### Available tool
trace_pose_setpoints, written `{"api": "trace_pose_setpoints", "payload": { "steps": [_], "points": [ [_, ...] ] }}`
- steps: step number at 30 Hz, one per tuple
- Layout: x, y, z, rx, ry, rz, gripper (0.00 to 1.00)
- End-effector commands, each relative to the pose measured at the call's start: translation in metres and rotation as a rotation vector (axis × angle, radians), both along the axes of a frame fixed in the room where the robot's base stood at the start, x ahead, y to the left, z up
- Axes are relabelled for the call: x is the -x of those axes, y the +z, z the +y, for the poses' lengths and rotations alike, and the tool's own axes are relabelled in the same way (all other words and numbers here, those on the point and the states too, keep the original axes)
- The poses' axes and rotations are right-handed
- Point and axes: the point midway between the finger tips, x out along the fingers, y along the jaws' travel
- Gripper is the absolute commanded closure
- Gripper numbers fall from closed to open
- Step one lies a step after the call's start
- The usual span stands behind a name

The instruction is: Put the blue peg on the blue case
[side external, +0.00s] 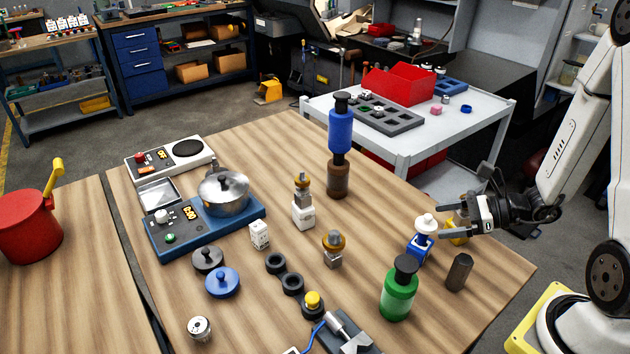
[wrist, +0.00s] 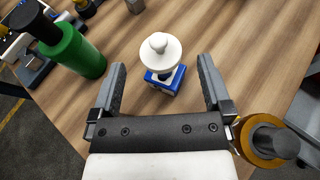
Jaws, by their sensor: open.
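A small blue block (side external: 419,249) stands on the table with a white, round-headed piece (side external: 426,222) on top. I take the block for the blue case. In the wrist view the white piece (wrist: 159,50) and blue block (wrist: 165,81) are upright, around the opening between my fingertips. My gripper (side external: 442,221) is open and empty, its fingers pointing at them. A blue round knobbed piece (side external: 222,282) lies at the front left of the table; I cannot tell whether it is the blue peg. No other clear blue peg shows.
A green bottle (side external: 398,292) and a dark post (side external: 460,271) stand close by. An amber-topped piece (wrist: 265,140) is right beside my gripper. A blue bottle (side external: 340,130) rests on a brown one (side external: 338,180). A blue hot plate (side external: 190,236) holds a pot.

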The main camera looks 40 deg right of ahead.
Motion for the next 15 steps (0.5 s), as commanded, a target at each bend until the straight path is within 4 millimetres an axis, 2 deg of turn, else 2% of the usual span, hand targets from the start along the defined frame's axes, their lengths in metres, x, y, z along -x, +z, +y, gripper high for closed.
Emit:
{"api": "trace_pose_setpoints", "payload": {
  "steps": [15],
  "points": [
    [0.035,0.020,-0.031,0.000,-0.003,-0.002,0.00]
  ]
}}
